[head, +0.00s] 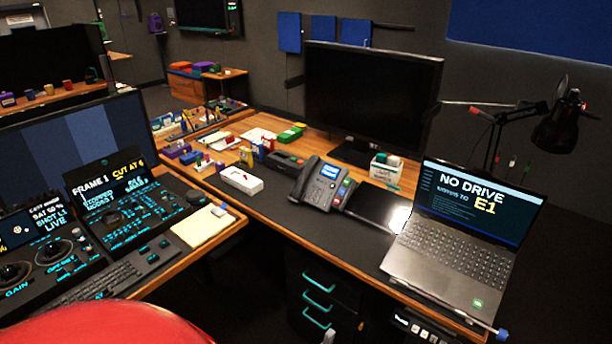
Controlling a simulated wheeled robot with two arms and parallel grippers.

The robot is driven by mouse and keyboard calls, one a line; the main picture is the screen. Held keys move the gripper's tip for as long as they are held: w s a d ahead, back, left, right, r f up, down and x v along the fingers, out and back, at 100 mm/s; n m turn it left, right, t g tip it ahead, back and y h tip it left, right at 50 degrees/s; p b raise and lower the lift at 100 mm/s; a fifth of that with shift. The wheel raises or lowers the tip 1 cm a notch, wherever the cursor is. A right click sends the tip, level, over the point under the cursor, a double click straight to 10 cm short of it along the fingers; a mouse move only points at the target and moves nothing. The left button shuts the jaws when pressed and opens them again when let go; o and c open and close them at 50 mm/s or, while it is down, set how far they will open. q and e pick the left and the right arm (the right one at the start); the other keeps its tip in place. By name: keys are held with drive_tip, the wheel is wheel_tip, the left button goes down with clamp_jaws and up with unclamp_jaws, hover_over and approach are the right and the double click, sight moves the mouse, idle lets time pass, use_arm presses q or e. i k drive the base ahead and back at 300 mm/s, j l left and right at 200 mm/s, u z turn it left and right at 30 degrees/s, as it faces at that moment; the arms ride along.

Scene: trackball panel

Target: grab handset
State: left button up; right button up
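A dark desk phone (324,186) with a small lit blue screen stands near the middle of the wooden desk. Its handset (306,179) appears to lie in the cradle along the left side of the phone. Nothing touches the phone from above. I cannot make out either of my grippers in the head view.
An open laptop (459,238) stands right of the phone, and a large black monitor (371,97) behind it. A white box (241,181) lies to the left. Control panels (122,211) and a yellow notepad (204,226) fill the left desk. A red rounded surface (100,325) covers the lower left.

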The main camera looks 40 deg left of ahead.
sight(296, 193)
drive_tip(key=i+j+u, duration=0.2)
drive_tip(key=j, duration=0.15)
drive_tip(key=i+j+u, duration=0.2)
drive_tip(key=j, duration=0.15)
drive_tip(key=i+j+u, duration=0.2)
drive_tip(key=k+j, duration=0.05)
drive_tip(key=j, duration=0.05)
